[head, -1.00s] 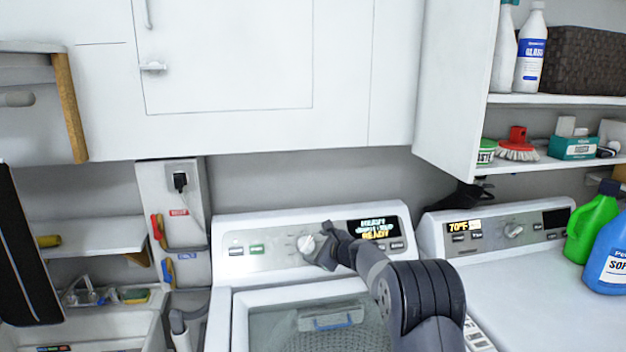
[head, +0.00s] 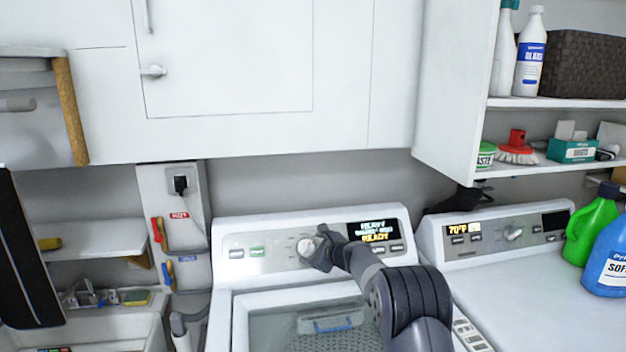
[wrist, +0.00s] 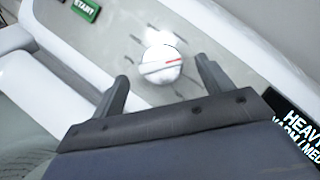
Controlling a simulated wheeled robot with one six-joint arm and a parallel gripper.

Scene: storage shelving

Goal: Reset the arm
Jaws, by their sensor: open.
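My gripper (head: 313,247) is at the control panel of the left washing machine (head: 285,275), by its round white dial (head: 304,244). In the wrist view my gripper (wrist: 165,82) is open, with one finger on each side of the dial (wrist: 161,65). The dial has a red pointer mark. Nothing is held, and whether a finger touches the dial I cannot tell.
A second machine (head: 500,240) stands to the right with green (head: 590,232) and blue (head: 608,258) bottles on it. A wall cabinet (head: 235,60) hangs above the left machine. An open shelf (head: 555,102) projects at the upper right. A sink (head: 110,325) lies at the lower left.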

